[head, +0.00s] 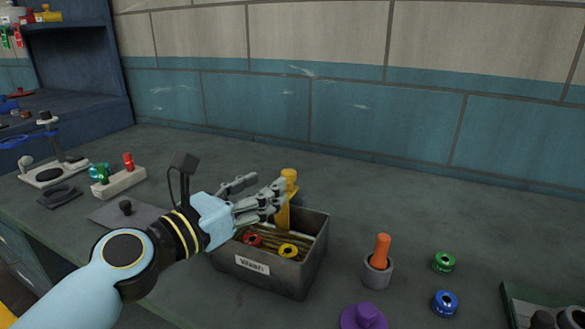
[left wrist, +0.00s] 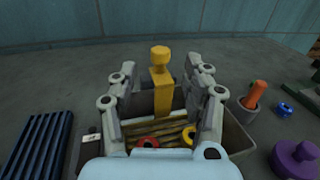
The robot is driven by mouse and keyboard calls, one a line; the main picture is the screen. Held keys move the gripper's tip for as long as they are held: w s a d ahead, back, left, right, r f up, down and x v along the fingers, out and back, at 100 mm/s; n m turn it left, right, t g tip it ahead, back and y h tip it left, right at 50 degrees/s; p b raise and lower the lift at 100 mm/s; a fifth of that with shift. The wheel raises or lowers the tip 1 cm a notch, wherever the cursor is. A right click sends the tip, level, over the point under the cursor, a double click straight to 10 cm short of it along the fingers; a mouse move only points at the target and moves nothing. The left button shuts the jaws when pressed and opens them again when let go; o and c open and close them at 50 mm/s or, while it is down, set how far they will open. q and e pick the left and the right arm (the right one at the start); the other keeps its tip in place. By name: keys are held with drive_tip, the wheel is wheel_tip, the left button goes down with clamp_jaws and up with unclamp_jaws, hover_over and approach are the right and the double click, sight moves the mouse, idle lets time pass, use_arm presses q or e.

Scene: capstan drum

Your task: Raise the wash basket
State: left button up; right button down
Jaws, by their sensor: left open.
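The wash basket (head: 262,279) is a dark grey open box with a white "Wash" label, standing on the bench. It holds rods and a red ring (head: 252,239) and a yellow ring (head: 288,251). An upright yellow handle with a round knob (head: 290,176) rises from it; it also shows in the left wrist view (left wrist: 161,85). My left gripper (head: 262,192) is open above the basket. In the left wrist view its fingers (left wrist: 160,92) stand on either side of the handle, with gaps visible. My right gripper is not in view.
Right of the basket are a grey cup with an orange peg (head: 382,250), a purple knobbed piece (head: 364,317), a green ring (head: 443,262) and a blue ring (head: 445,302). A dark tray (head: 512,310) is at the right edge. A tiled wall (head: 330,110) stands behind. The bench behind the basket is clear.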

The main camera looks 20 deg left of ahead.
sight(290, 171)
use_arm(q)
drive_tip(key=x, duration=0.7)
drive_tip(key=shift+w, duration=0.2)
drive_tip(key=shift+d, duration=0.1)
drive_tip(key=c, duration=0.4)
clamp_jaws()
drive_tip(key=shift+f, duration=0.1)
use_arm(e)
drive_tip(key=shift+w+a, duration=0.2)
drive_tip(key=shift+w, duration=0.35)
use_arm(q)
drive_tip(key=shift+w+f, duration=0.1)
drive_tip(key=shift+w, duration=0.05)
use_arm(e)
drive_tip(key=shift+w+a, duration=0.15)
